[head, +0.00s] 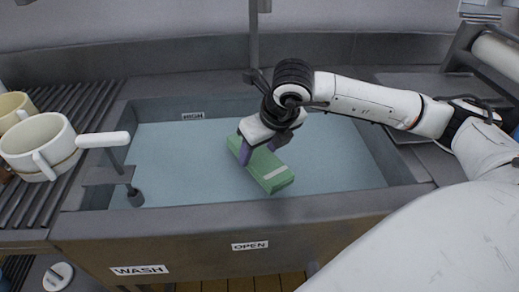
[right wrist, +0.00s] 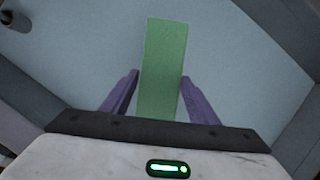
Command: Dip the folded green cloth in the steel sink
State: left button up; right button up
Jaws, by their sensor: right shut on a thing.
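The folded green cloth (head: 270,174) is a flat green block with a pale band, over the sink. It also shows in the right wrist view (right wrist: 163,60) between the two purple fingers. My right gripper (head: 254,155) is shut on it and holds it at or just above the pale blue water (head: 190,160). I cannot tell whether its underside touches the water. The steel sink (head: 240,222) is a wide rectangular basin with "HIGH", "OPEN" and "WASH" labels. My left gripper is not in view.
White mugs (head: 38,142) stand on the ribbed drainboard (head: 75,105) at the left. A white-handled lever (head: 103,140) juts over the sink's left side. A tap pipe (head: 254,35) rises behind my right gripper. The water is clear of other objects.

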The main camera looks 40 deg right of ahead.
notch_tip(320, 180, down, 5)
jog(key=b, duration=0.4)
jog(key=shift+f+b, duration=0.7)
jog(key=shift+b, duration=0.05)
jog(key=shift+d, duration=0.1)
jog(key=shift+s+d+b, duration=0.25)
jog(key=shift+d+b, duration=0.15)
